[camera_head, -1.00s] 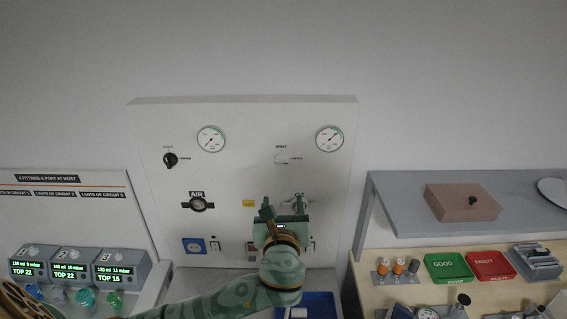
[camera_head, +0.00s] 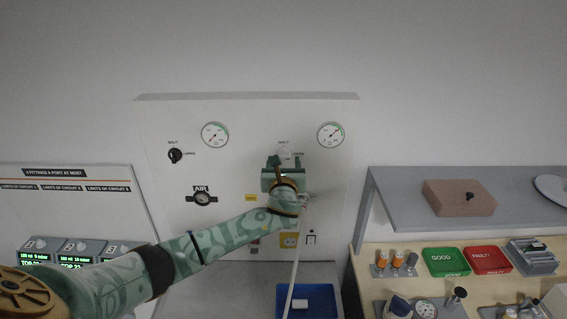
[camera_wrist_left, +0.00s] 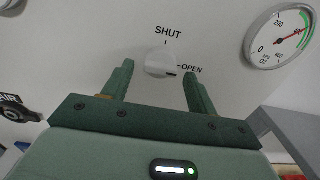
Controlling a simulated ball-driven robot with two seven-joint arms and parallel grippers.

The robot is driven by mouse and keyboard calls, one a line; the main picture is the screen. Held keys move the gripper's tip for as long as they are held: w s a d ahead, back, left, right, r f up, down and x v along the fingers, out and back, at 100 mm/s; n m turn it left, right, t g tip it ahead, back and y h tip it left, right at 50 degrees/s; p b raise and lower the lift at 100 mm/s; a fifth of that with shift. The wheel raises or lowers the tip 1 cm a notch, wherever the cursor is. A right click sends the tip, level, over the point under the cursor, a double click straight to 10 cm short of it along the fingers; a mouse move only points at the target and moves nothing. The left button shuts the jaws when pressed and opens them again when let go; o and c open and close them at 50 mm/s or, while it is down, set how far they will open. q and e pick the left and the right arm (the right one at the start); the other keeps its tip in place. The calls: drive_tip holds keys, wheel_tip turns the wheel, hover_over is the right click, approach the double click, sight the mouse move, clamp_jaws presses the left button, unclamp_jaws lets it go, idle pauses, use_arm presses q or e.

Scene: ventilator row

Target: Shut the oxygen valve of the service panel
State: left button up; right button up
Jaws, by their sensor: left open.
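The oxygen valve is a white round knob (camera_wrist_left: 160,62) on the service panel (camera_head: 240,125), between the printed words SHUT above and OPEN at its right. Its dark mark points toward OPEN. My left gripper (camera_wrist_left: 158,75) is open, its two green fingers to the left and right below the knob, apart from it as far as I can tell. In the head view the left gripper (camera_head: 285,163) covers the lower part of the knob (camera_head: 285,153). The O2 gauge (camera_wrist_left: 278,35) stands to its upper right, with a red needle. My right gripper is not in view.
A black knob (camera_head: 175,156) and another gauge (camera_head: 214,135) sit left on the panel, above the AIR outlet (camera_head: 202,198). A white hose (camera_head: 293,270) hangs near a blue tray (camera_head: 330,291). A grey shelf (camera_head: 400,215) stands at the right.

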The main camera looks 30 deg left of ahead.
use_arm(q)
drive_tip(key=shift+w, duration=0.1)
drive_tip(key=shift+c, duration=0.9)
drive_tip(key=c, duration=0.8)
